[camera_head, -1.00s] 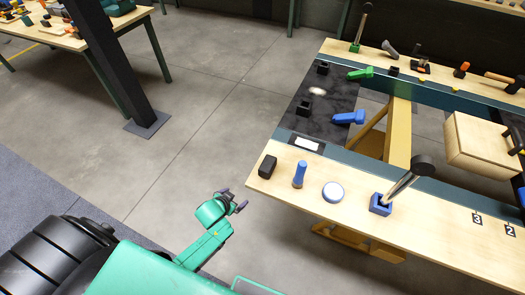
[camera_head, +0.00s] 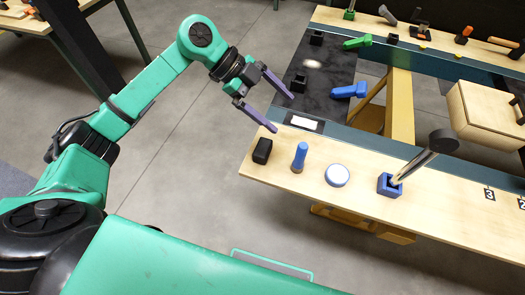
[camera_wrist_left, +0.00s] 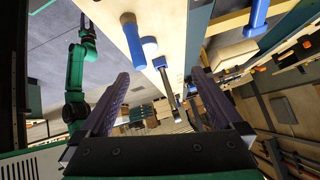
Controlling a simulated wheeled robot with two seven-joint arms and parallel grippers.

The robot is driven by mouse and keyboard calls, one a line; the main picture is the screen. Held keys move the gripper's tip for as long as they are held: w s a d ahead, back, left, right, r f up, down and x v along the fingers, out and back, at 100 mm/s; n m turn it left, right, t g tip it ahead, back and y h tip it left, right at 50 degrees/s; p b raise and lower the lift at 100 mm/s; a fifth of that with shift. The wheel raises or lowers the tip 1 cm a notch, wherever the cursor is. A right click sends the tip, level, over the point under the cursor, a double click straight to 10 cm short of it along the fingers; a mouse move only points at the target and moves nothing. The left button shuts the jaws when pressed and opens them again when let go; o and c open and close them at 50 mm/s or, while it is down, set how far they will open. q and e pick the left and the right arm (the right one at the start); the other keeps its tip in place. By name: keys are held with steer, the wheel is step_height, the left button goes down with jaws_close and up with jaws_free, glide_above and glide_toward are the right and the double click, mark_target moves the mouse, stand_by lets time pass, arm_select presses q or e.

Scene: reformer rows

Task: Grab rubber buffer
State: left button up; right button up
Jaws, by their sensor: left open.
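A small black block (camera_head: 262,151), which looks like the rubber buffer, stands at the left end of the near wooden bench strip (camera_head: 330,197). My left gripper (camera_head: 282,113) is open and empty, its two purple fingers above and behind the block in the head view, apart from it. In the left wrist view the open fingers (camera_wrist_left: 160,78) frame the bench, and I cannot make out the block there. A teal arm, apparently my right one, stands at the left of that view; its gripper (camera_wrist_left: 86,18) is too small to read.
Beside the block stand a blue handle (camera_head: 299,156), a white-topped disc (camera_head: 337,175) and a blue socket (camera_head: 389,186) with a leaning dark-headed lever (camera_head: 430,152). A dark mat (camera_head: 325,75) behind carries black sockets and reaches blue and green clamps. Open floor lies left of the bench.

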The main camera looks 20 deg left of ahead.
mark_target(262, 147)
arm_select(q)
steer(key=s+a+f+n+y, duration=0.25)
steer(key=a+y, duration=0.25)
steer(key=a, duration=0.3)
steer(key=shift+g, duration=0.4)
steer(key=p+x, duration=0.1)
steer(key=x, duration=0.3)
steer(key=p+x, duration=0.1)
steer(key=x, duration=0.3)
steer(key=w+p+x, duration=0.1)
steer(key=x, duration=0.4)
steer(key=shift+d, duration=0.2)
steer(key=shift+d+f, duration=0.1)
steer(key=shift+f, duration=0.2)
steer(key=c, duration=1)
steer(key=shift+r, duration=0.1)
steer(key=shift+c, duration=0.8)
